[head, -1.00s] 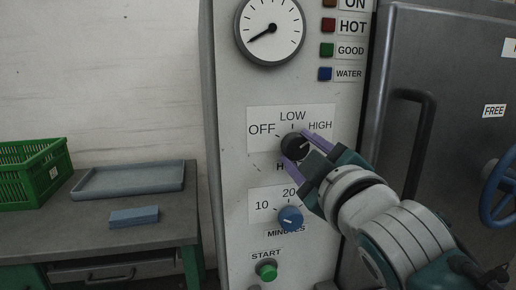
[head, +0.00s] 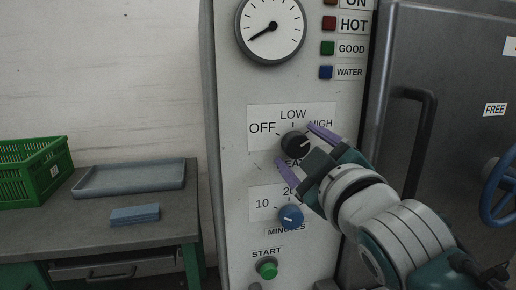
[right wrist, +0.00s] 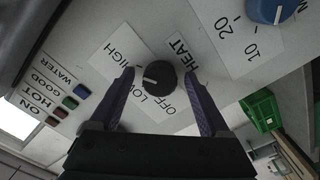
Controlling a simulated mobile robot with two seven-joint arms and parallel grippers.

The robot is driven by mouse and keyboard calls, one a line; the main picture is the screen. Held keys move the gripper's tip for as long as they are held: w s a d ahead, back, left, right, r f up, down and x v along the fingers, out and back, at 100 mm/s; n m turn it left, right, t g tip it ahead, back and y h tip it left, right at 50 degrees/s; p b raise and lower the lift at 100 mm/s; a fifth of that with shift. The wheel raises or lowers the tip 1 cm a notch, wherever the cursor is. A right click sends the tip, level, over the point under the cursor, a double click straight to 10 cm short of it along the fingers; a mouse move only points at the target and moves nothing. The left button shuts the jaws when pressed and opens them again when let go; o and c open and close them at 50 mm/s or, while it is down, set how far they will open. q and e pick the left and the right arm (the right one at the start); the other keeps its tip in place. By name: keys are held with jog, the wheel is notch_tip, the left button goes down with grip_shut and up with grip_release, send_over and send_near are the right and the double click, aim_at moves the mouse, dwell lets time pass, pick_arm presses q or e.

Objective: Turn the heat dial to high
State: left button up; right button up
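The black heat dial (head: 295,144) is on the pale machine panel between the OFF, LOW and HIGH labels. Its white mark points right and slightly up, toward the HIGH side. The right wrist view also shows the dial (right wrist: 160,77), its mark pointing left, on the HIGH side. My right gripper (head: 306,156) is open, its purple fingers spread wide on either side of the dial and apart from it. One finger partly covers the HIGH label in the head view. In the wrist view there is a gap between each finger and the dial. My left gripper is not in view.
The blue minutes dial (head: 290,217) and green start button (head: 267,269) are below. A gauge (head: 270,28) and coloured lamps are above. A grey door with a dark handle (head: 421,140) stands right. A bench at left holds a green crate (head: 30,172) and grey tray (head: 130,180).

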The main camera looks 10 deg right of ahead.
jog(key=s, duration=1)
jog(key=shift+d, duration=0.15)
jog(key=s+d+f+m+g+p, duration=0.1)
jog(key=s+f+m+g, duration=0.5)
jog(key=s, duration=0.5)
jog(key=s+d+f+m+g+p, duration=0.2)
jog(key=s+f+g, duration=0.3)
jog(key=s+g, duration=0.45)
notch_tip(320, 180, up, 38)
jog(key=s+t+p, duration=0.1)
jog(key=s+p, duration=0.1)
jog(key=p, duration=3.5)
jog(key=shift+s+a, duration=0.15)
jog(key=shift+s, duration=0.05)
